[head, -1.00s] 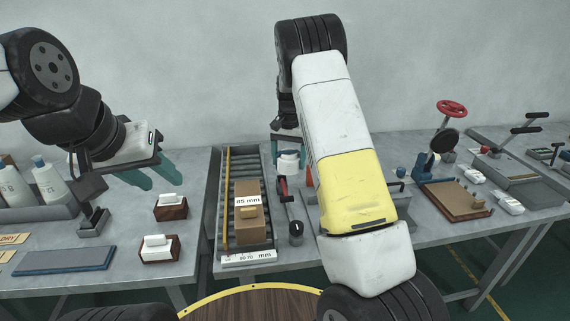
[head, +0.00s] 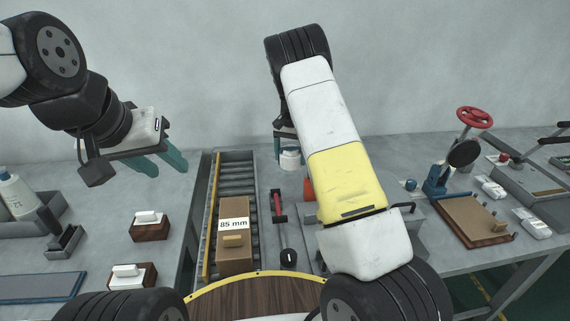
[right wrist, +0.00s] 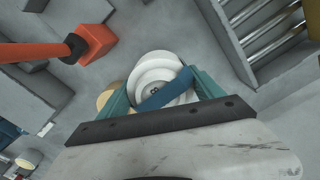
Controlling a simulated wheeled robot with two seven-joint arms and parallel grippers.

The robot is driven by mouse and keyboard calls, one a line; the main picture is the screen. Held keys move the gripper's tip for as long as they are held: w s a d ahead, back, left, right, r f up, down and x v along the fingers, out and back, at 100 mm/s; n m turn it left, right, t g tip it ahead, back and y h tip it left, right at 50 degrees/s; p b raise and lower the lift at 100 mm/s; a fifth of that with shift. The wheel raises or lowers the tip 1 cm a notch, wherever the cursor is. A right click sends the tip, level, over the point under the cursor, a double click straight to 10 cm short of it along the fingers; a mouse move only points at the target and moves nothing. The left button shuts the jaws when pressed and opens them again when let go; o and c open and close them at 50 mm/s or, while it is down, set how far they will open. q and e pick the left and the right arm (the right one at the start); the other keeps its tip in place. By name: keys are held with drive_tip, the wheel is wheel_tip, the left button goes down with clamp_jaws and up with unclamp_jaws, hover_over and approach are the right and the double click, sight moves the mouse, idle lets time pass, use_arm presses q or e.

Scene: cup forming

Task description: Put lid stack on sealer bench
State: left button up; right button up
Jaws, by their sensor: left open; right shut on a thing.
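The lid stack (right wrist: 152,72) is a pile of round white discs with a blue band, between the teal fingers of my right gripper (right wrist: 157,92) in the right wrist view. In the head view the white stack (head: 290,159) shows below my right wrist, partly hidden by my arm. My left gripper (head: 161,164) has its teal fingers apart and is empty, above the grey bench at left. The bench at right (head: 405,150) carries a blue press with a red wheel (head: 474,117). I cannot tell by a label which bench is the sealer bench.
A roller conveyor (head: 238,180) bears a brown box marked 85 mm (head: 233,252). Right of it are a red-handled tool (head: 278,205) and a black knob (head: 288,258). A clipboard-like brown board (head: 472,221) and white items (head: 493,187) lie at right. My arm hides part of the bench.

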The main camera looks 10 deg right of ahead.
sight(291, 149)
wheel_tip(291, 149, down, 8)
drive_tip(key=shift+r, duration=0.15)
idle(0.4)
drive_tip(key=o, duration=1.3)
drive_tip(key=shift+o, duration=0.2)
wheel_tip(291, 149, up, 12)
drive_tip(key=shift+r, duration=0.1)
